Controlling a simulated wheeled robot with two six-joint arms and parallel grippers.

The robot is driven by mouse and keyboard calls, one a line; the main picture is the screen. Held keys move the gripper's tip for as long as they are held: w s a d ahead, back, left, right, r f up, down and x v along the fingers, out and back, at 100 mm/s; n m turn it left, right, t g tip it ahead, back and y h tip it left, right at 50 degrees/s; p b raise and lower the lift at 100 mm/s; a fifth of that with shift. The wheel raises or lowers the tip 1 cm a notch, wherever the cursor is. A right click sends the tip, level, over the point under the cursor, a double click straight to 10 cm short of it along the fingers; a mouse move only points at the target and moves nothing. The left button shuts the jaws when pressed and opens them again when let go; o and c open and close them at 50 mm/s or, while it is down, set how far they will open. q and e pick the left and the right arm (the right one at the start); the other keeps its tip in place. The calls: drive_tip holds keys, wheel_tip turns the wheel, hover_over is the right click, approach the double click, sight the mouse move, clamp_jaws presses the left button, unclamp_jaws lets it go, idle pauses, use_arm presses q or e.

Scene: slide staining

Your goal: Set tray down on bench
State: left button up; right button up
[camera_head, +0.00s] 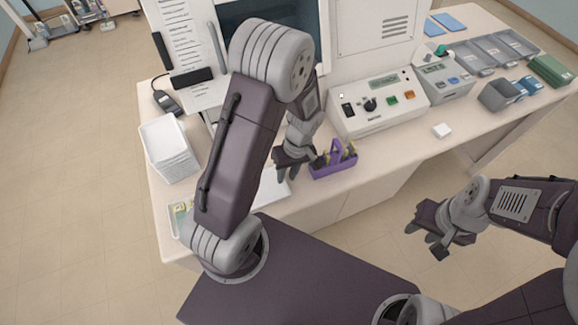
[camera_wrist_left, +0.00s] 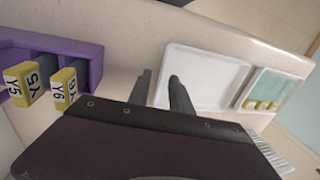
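A shallow white tray (camera_wrist_left: 208,75) lies flat on the bench (camera_wrist_left: 130,45) in the left wrist view. In the head view only part of the tray (camera_head: 272,190) shows, behind my left arm. My left gripper (camera_head: 298,168) is over the bench at the tray's side, beside the purple rack. In the left wrist view its two fingers (camera_wrist_left: 160,90) stand apart, with the tray's near-left edge seen between them. I cannot tell whether they touch it. My right gripper (camera_head: 427,240) is open and empty, in front of the bench's edge.
A purple rack (camera_head: 335,165) holds yellow-labelled pieces. A small pale green tray (camera_wrist_left: 275,92) with yellow-ended pieces lies beside the white tray. White stacked bins (camera_head: 168,150) stand at left; a control box (camera_head: 375,103) stands behind. Bench around the small white block (camera_head: 442,131) is clear.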

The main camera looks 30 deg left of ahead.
use_arm(q)
wheel_tip(320, 180, up, 11)
drive_tip(key=w+d, duration=0.2)
drive_tip(key=s+f+m+t+h, duration=0.1)
drive_tip(key=s+m+t, duration=0.1)
drive_tip(key=s+m, duration=0.4)
drive_tip(key=m, duration=0.3)
drive_tip(key=shift+s+f+m+t+h, duration=0.15)
drive_tip(key=shift+f+m+t+h, duration=0.15)
drive_tip(key=shift+m+t, duration=0.1)
wheel_tip(320, 180, down, 4)
drive_tip(key=b, duration=0.3)
drive_tip(key=shift+d+b, duration=0.1)
drive_tip(key=shift+b, duration=0.3)
drive_tip(key=shift+r+p, duration=0.45)
